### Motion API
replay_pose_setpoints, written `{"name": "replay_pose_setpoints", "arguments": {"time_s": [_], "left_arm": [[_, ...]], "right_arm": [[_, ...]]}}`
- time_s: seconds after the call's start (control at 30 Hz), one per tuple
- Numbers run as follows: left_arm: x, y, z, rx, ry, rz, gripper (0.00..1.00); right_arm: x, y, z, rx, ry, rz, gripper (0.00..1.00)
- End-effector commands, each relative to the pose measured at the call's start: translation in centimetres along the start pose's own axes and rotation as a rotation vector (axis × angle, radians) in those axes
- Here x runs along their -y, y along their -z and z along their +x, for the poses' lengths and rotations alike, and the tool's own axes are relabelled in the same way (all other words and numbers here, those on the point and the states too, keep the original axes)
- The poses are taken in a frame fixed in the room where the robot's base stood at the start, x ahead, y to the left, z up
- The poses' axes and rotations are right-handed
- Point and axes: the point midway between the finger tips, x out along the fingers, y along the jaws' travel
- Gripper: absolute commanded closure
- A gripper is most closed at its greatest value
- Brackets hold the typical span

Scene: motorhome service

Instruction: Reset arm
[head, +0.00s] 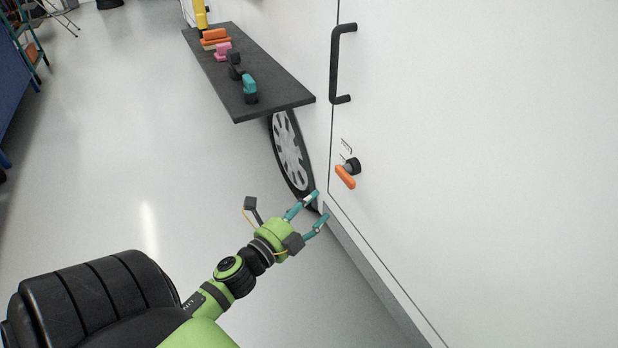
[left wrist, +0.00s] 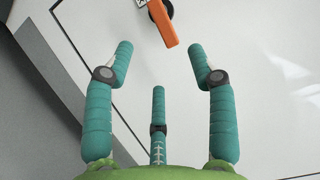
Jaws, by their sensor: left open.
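My left gripper (head: 322,205) is green with teal fingers. It is open and empty, low in front of the motorhome's white side wall (head: 480,150). Its fingers also show in the left wrist view (left wrist: 166,60), spread apart. An orange lever (head: 345,177) on a dark round knob (head: 352,165) is on the wall, above and to the right of the fingertips in the head view. In the left wrist view the orange lever (left wrist: 162,24) lies beyond the fingers, near the top middle, apart from them. My right gripper is not in view.
A black handle (head: 336,65) sits higher on the wall. A dark shelf (head: 272,100) juts out from the wall, bearing several small items, with a wheel (head: 290,150) below. The pale floor (head: 120,150) to the left is mostly clear.

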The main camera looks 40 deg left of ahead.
Motion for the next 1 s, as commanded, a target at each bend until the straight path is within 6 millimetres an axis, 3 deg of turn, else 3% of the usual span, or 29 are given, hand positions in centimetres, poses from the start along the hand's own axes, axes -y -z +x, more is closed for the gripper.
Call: {"name": "replay_pose_setpoints", "arguments": {"time_s": [0.57, 0.67, 0.77, 0.87, 1.0], "left_arm": [[0.0, 0.0, -0.3, 0.0, 0.0, 0.0, 0.43], [-0.7, -0.1, -0.3, 0.007, -0.019, -0.022, 0.43], [-3.8, -0.4, -0.5, 0.039, -0.094, -0.114, 0.43], [-9.6, -0.5, -1.6, 0.102, -0.232, -0.277, 0.43], [-19.2, 0.9, -5.7, 0.233, -0.469, -0.544, 0.43]], "right_arm": [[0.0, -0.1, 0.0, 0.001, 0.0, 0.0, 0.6], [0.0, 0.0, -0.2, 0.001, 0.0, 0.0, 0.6], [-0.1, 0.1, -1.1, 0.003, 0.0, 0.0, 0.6], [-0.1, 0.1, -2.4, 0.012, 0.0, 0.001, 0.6], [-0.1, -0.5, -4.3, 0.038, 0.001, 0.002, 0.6]]}}
